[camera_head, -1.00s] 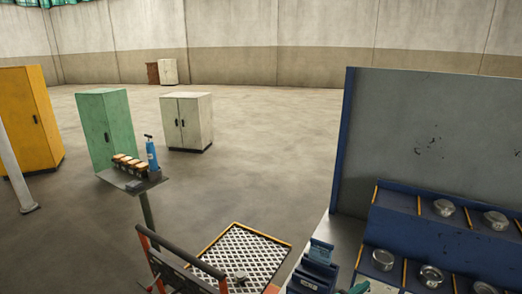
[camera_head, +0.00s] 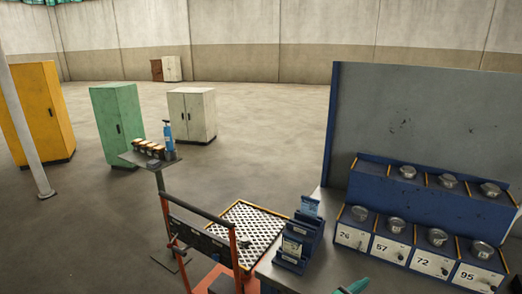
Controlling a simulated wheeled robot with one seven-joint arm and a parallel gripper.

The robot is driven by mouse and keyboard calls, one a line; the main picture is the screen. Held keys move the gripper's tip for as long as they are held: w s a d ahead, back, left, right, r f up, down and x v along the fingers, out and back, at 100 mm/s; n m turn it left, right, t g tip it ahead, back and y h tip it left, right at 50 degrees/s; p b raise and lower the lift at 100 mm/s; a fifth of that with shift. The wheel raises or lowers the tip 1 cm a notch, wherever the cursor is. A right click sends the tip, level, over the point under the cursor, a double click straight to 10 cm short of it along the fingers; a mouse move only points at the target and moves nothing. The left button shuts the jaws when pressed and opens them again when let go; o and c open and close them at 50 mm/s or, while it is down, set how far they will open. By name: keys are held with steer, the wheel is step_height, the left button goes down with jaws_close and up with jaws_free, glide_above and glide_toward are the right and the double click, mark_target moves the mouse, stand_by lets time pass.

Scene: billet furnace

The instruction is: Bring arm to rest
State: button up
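My arm and my gripper do not show for certain in the head view. A small green piece (camera_head: 353,286) is cut off by the bottom edge on the bench; I cannot tell what it is. The grey bench top (camera_head: 333,262) is at the lower right, and no gripper is seen over it. Whether my gripper is open, shut or holding something is hidden.
A blue stepped rack (camera_head: 400,178) with round metal pieces and number labels stands on the bench before a grey panel (camera_head: 420,115). Left are blue holders (camera_head: 298,243), a red-framed cart (camera_head: 236,266), and a small stand (camera_head: 160,163) holding a blue bottle (camera_head: 168,133). Cabinets stand behind on open floor.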

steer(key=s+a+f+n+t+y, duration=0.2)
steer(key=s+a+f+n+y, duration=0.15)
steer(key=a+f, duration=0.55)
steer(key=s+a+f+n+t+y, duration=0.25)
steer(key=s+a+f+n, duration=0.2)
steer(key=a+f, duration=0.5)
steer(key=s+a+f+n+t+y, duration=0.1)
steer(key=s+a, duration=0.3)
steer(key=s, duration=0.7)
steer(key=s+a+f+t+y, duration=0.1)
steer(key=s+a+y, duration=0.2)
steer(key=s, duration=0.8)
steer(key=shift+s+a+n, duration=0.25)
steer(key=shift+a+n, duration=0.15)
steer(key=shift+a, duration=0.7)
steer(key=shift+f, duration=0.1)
